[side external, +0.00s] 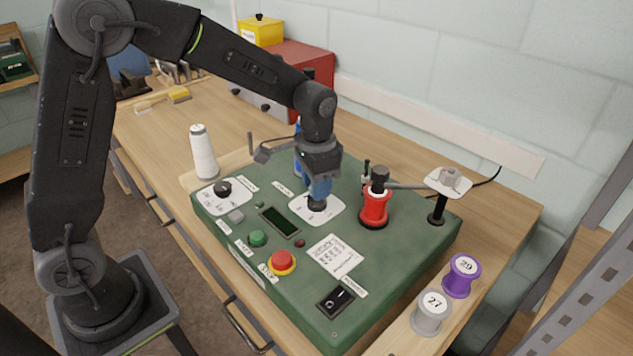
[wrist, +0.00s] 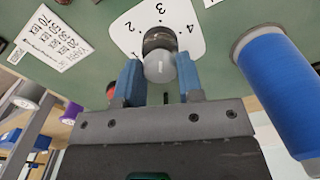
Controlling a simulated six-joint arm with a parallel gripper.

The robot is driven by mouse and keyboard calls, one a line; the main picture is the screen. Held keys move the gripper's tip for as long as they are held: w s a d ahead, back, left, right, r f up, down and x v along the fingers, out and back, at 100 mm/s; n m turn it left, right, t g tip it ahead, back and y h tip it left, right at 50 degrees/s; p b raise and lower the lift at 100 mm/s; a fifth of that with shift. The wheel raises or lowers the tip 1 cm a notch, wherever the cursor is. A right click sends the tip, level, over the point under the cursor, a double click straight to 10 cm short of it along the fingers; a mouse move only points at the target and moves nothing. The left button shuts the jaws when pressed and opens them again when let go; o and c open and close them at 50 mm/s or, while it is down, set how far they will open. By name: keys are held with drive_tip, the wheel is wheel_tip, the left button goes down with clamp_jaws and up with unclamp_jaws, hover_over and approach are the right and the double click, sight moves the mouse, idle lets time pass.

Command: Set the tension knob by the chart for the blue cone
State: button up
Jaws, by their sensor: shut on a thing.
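My gripper (side external: 319,190) is over the green panel, its blue fingers shut on the dark tension knob (side external: 316,204). In the wrist view the gripper (wrist: 159,78) has a finger on each side of the knob (wrist: 158,42). The white dial (wrist: 194,45) shows 2, 3 and 4; I cannot tell where the knob points. The chart (side external: 335,255) lies on the panel. In the wrist view the chart (wrist: 48,38) lists yarn weights in TEX; its settings are too small to read. The blue cone (wrist: 283,90) stands at right; in the side view my gripper mostly hides it.
A second knob (side external: 222,188) on its own dial, a green button (side external: 258,238), a red stop button (side external: 282,261) and a rocker switch (side external: 335,301) sit on the panel. A white cone (side external: 203,152) and a red spool (side external: 374,207) stand near my gripper.

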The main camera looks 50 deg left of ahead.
drive_tip(key=shift+c, duration=0.9)
drive_tip(key=shift+n, duration=0.3)
drive_tip(key=n, duration=1.1)
drive_tip(key=shift+r, duration=0.1)
drive_tip(key=o, duration=0.9)
